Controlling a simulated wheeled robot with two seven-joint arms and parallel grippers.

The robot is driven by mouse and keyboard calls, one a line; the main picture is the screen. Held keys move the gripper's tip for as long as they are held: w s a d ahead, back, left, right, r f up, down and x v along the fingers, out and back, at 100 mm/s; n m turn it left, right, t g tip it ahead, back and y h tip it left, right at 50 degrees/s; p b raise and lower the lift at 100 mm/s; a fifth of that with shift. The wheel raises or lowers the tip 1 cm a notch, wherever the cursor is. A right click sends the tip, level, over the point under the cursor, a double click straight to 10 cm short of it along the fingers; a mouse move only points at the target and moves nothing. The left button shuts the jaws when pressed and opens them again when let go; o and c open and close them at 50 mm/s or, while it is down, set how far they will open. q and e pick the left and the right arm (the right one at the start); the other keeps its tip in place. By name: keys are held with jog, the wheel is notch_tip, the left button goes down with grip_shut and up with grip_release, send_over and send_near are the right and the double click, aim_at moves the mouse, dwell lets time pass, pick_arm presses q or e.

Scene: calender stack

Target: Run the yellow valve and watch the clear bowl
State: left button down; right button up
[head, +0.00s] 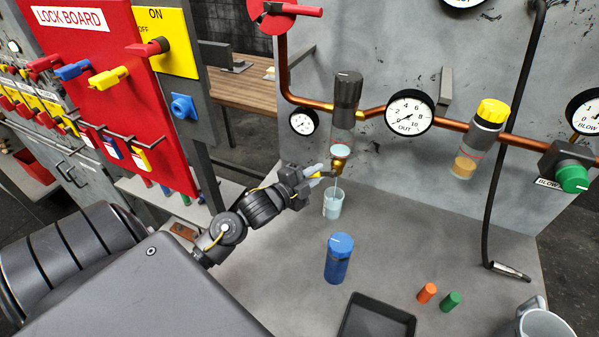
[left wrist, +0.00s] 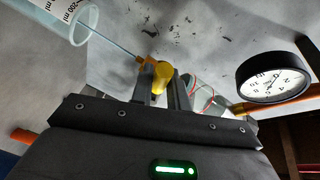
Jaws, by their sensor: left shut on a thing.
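My left gripper (head: 316,174) is shut on the yellow valve (head: 327,175) under the clear bowl (head: 343,128). In the left wrist view the yellow valve (left wrist: 161,77) sits between the two fingers. The clear bowl hangs under a dark cap on the copper pipe, with a little pale blue liquid low in it. A thin stream runs from the brass outlet (head: 337,163) into a clear beaker (head: 333,206) on the bench. The beaker (left wrist: 80,20) shows a 200 ml mark in the left wrist view. My right gripper is out of view.
A blue bottle (head: 339,260) stands in front of the beaker, with a black tray (head: 375,318) nearer. A yellow-capped unit (head: 487,125) and gauges line the pipe. A red lock board (head: 120,80) stands left.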

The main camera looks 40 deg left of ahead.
pick_arm(q)
jog(key=shift+r+m+g+p, duration=0.3)
jog(key=shift+r+m+p, duration=0.1)
jog(key=shift+m, duration=0.1)
jog(key=shift+r+m, duration=0.15)
jog(key=shift+m, duration=0.25)
jog(key=shift+r+m+g+y+p, duration=0.15)
jog(key=shift+m+g+y+p, duration=0.2)
jog(key=shift+m+p, duration=0.3)
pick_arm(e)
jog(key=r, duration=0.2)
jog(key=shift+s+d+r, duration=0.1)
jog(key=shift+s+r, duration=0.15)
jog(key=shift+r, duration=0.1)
pick_arm(q)
jog(key=c, duration=1.4)
grip_release()
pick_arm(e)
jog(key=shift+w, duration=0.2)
pick_arm(q)
jog(key=shift+a, duration=0.1)
jog(key=shift+s, duration=0.15)
